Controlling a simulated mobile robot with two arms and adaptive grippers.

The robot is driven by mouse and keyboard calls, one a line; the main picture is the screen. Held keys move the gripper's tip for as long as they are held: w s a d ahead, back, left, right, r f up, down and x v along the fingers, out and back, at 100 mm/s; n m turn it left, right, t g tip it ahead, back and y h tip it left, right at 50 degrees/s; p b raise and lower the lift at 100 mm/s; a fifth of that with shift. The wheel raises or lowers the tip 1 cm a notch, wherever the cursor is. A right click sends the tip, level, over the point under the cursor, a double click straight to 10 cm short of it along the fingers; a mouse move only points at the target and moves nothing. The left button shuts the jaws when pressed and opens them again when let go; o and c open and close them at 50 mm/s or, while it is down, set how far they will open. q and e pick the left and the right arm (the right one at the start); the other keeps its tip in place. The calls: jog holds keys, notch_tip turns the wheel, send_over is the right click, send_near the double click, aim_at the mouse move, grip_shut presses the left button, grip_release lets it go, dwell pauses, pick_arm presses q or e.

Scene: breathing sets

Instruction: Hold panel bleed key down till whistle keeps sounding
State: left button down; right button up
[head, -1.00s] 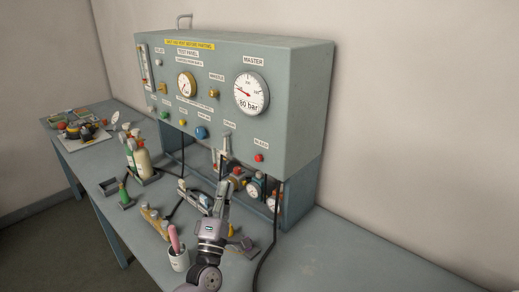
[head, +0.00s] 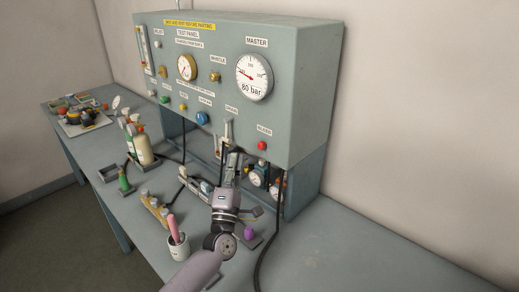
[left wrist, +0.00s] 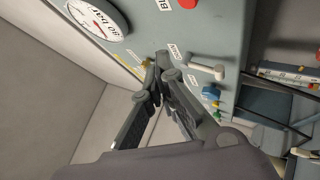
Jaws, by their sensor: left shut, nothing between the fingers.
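The red bleed key (head: 262,146) sits low on the right of the grey-green test panel's face (head: 300,60), under a small label. It also shows at the top edge of the left wrist view (left wrist: 190,3). The brass whistle (head: 215,77) is mid-panel, left of the large master gauge (head: 254,76), which reads 80 bar. My left gripper (head: 231,158) is shut and empty, pointing up in front of the panel's lower edge, below and left of the red key and apart from it. In the left wrist view its fingertips (left wrist: 157,72) are together. My right gripper is not in view.
A grey lever (head: 226,134) and a blue knob (head: 203,118) are left of the key. Small gauges (head: 257,178) and hoses sit under the panel. Bottles (head: 140,145) and a cup (head: 179,247) stand on the bench. The bench's right side is clear.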

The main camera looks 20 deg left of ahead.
aim_at(261, 146)
pick_arm(q)
jog(key=w, duration=0.1)
jog(key=w+d+b, duration=0.1)
jog(key=w, duration=0.1)
jog(key=w+b, duration=0.1)
jog(key=w, duration=0.1)
jog(key=shift+d, duration=0.4)
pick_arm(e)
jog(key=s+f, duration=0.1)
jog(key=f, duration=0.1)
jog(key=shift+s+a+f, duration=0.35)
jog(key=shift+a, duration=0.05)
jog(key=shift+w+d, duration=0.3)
pick_arm(q)
jog(key=shift+w, duration=0.1)
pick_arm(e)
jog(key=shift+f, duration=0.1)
pick_arm(q)
jog(key=shift+w+d+b, duration=0.1)
jog(key=shift+w+b, duration=0.2)
jog(key=shift+b, duration=0.05)
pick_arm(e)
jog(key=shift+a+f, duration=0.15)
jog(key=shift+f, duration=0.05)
